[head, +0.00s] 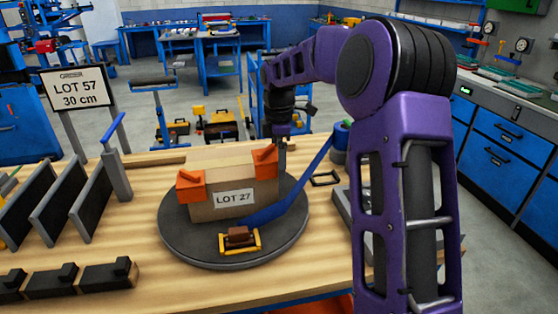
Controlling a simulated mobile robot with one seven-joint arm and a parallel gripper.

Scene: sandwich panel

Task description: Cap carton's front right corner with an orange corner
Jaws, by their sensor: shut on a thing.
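A brown carton (217,206) labelled LOT 27 stands on a round grey turntable (180,244). One orange corner (190,186) caps its front left top corner. A second orange corner (264,166) is at its front right top corner, its raised tab upward. I cannot tell whether this one is fully seated or slightly above the carton. My gripper (282,148) points down right beside the second orange corner and is shut on it. The fingertips are small and partly hidden behind the corner.
A blue strap (308,172) runs from a reel (342,132) to the turntable's front, near a yellow-framed brown buckle (238,240). Dark panels (60,208) stand at left and black blocks (52,280) lie front left. The table's front middle is clear.

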